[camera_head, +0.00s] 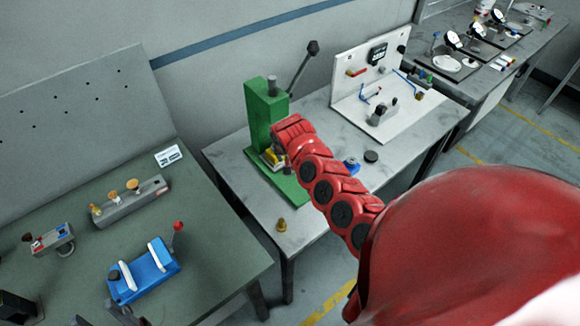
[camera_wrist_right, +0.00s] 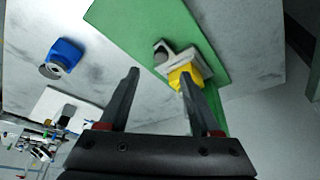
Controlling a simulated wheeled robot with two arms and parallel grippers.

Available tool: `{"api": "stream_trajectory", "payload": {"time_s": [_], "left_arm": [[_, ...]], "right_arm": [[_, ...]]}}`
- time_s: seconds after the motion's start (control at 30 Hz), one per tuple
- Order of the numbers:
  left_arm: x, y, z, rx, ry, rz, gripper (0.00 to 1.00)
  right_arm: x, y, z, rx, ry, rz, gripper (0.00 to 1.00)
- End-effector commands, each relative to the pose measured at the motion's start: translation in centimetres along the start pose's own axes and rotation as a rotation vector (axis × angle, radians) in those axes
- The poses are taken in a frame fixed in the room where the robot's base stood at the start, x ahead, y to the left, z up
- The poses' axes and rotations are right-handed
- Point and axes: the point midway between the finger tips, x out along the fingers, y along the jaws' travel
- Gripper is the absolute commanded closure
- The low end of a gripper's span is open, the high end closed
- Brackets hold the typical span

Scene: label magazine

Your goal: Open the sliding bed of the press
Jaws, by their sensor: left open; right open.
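The green press (camera_head: 262,112) with its dark lever stands on the grey bench. Its pale sliding bed (camera_wrist_right: 184,54) lies low on the green base (camera_wrist_right: 140,30), with a yellow part (camera_wrist_right: 190,76) at its end; the yellow part also shows in the head view (camera_head: 270,157). My right arm reaches to the press from the right and hides part of it. My right gripper (camera_wrist_right: 159,76) is open, with one finger beside or touching the yellow part; which one I cannot tell. My left gripper (camera_head: 112,309) is open at the bottom left edge, mostly out of frame, far from the press.
A blue fixture (camera_head: 144,272) with a red-knobbed lever and a grey block (camera_head: 130,200) with brass knobs sit on the left bench. A brass piece (camera_head: 281,225), a blue part (camera_head: 351,164) and a black puck (camera_head: 371,156) lie near the press. A white panel fixture (camera_head: 385,118) stands behind.

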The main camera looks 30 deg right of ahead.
Motion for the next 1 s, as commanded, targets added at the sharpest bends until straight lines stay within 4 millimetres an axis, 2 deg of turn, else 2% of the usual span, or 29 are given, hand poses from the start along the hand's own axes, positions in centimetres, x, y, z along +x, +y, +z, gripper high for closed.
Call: {"api": "stream_trajectory", "payload": {"time_s": [0.17, 0.5, 0.7, 1.0], "left_arm": [[0.4, 0.0, -0.1, 0.000, 0.001, 0.000, 0.50], [-0.5, 0.0, 0.1, 0.000, 0.000, 0.000, 0.50], [-0.8, 0.0, 0.1, 0.000, 0.001, 0.000, 0.50], [-0.9, 0.0, 0.1, 0.000, 0.001, 0.000, 0.50]], "right_arm": [[2.3, -0.1, -0.3, -0.004, 0.005, 0.002, 0.36], [6.8, -0.3, 0.0, -0.008, 0.002, -0.001, 0.36], [7.9, -0.2, -0.1, -0.005, 0.003, -0.001, 0.36], [8.1, -0.2, -0.2, 0.000, 0.004, -0.003, 0.36]]}}
